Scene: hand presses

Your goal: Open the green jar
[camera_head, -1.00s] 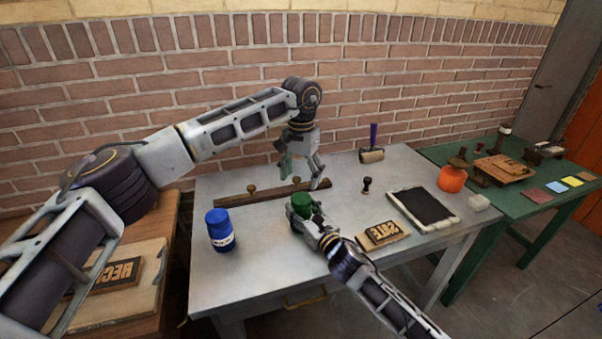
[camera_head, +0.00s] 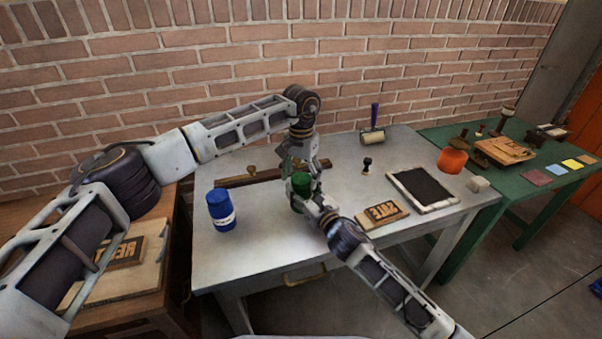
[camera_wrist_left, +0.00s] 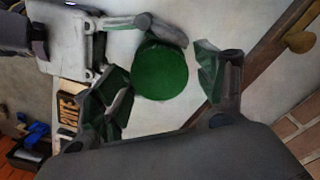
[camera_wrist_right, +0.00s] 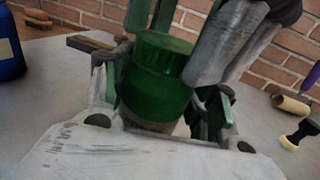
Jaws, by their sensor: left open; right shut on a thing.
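The green jar (camera_head: 299,189) stands upright on the grey table, its lid on. In the right wrist view the jar (camera_wrist_right: 157,82) sits between the fingers of my right gripper (camera_head: 310,203), which is shut around its body. My left gripper (camera_head: 303,170) is open just above the jar and points down. In the left wrist view the round green lid (camera_wrist_left: 160,70) lies between the open fingers of my left gripper (camera_wrist_left: 165,95); I cannot tell whether they touch it. In the right wrist view the left fingers hide part of the lid's right side.
A blue jar (camera_head: 221,210) stands left of the green jar. A wooden rail (camera_head: 235,181) with knobs lies behind. To the right are a type block (camera_head: 381,214), a dark slab (camera_head: 423,189), a small stamp (camera_head: 367,165), a roller (camera_head: 372,136) and an orange pot (camera_head: 452,160).

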